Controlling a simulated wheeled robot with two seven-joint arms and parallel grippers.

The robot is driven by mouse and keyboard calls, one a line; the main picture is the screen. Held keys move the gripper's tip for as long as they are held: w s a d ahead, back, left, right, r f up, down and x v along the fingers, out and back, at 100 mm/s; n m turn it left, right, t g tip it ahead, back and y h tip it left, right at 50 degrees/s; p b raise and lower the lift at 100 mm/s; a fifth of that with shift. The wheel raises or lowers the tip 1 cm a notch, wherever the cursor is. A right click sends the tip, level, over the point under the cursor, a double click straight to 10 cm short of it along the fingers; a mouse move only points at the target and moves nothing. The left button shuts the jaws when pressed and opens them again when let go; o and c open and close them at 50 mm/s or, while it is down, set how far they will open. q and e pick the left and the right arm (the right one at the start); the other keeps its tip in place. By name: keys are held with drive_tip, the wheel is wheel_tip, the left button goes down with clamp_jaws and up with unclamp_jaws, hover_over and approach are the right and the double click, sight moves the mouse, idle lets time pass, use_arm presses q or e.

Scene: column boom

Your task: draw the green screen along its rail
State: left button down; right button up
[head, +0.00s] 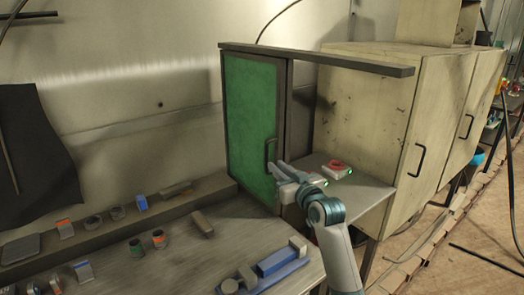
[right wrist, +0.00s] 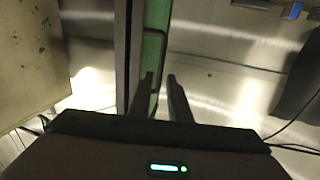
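The green screen (head: 248,115) is a dark-framed upright panel at the left end of a dark overhead rail (head: 345,62). A dark bar handle (head: 270,152) stands on its right side. My right gripper (head: 274,168) is at the lower part of this handle. In the right wrist view the green screen (right wrist: 157,14) shows as a narrow strip, and my right gripper's two fingers (right wrist: 162,92) are apart. The handle seems to lie by or between the fingers; contact cannot be told. My left gripper is not in view.
Pale cabinets (head: 425,110) stand at the right, behind a grey shelf (head: 372,193) bearing a red-topped box (head: 337,168). A workbench (head: 200,262) with several small parts and a blue-based block (head: 278,268) fills the lower left. The rail's right half is free of the screen.

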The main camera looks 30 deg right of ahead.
drive_tip(key=w+d+p, duration=0.1)
drive_tip(key=w+p, duration=0.2)
drive_tip(key=w, duration=0.9)
drive_tip(key=shift+d, duration=0.2)
clamp_jaws()
